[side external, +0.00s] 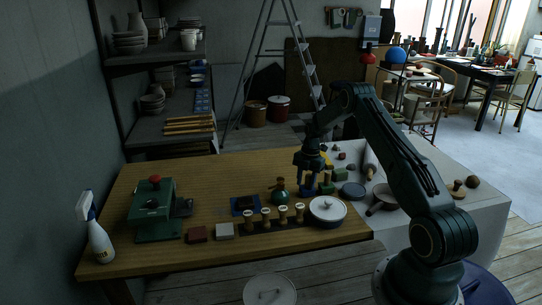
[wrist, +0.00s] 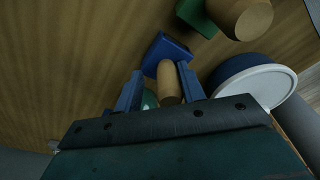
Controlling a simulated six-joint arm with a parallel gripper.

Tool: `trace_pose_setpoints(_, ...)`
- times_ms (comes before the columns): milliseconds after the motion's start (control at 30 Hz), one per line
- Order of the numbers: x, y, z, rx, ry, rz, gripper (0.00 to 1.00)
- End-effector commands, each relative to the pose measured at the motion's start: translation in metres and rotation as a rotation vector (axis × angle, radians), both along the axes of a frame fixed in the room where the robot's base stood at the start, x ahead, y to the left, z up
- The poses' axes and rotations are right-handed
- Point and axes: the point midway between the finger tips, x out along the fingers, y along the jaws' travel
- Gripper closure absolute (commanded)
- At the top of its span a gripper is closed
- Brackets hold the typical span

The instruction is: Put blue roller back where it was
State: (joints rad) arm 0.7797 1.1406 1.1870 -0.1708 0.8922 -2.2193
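The blue roller, as I take it, is a blue block (wrist: 166,50) with a thick wooden handle (wrist: 168,82). In the side external view its blue part (side external: 308,187) stands on the wooden table, below my gripper (side external: 311,167). In the wrist view my gripper (wrist: 160,75) has its two fingers apart, one on each side of the wooden handle. A gap shows at the left finger; the right finger looks close to the handle, and contact there is unclear. The lower end of the handle is partly hidden by my gripper body.
A green block with a wooden knob (side external: 327,186) stands just right of it. A green press (side external: 154,205) and spray bottle (side external: 97,236) are left.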

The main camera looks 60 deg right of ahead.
Motion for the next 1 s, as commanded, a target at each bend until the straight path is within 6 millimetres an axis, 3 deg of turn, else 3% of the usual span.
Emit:
trace_pose_setpoints(33, -0.007, 0.007, -0.010, 0.022, 0.024, 0.001, 0.56)
trace_pose_setpoints(367, -0.007, 0.007, 0.000, 0.023, 0.024, 0.003, 0.56)
trace_pose_setpoints(567, -0.005, 0.002, 0.025, 0.017, 0.017, 0.002, 0.56)
trace_pose_setpoints(1000, -0.004, -0.010, 0.098, 0.013, 0.013, 0.002, 0.56)
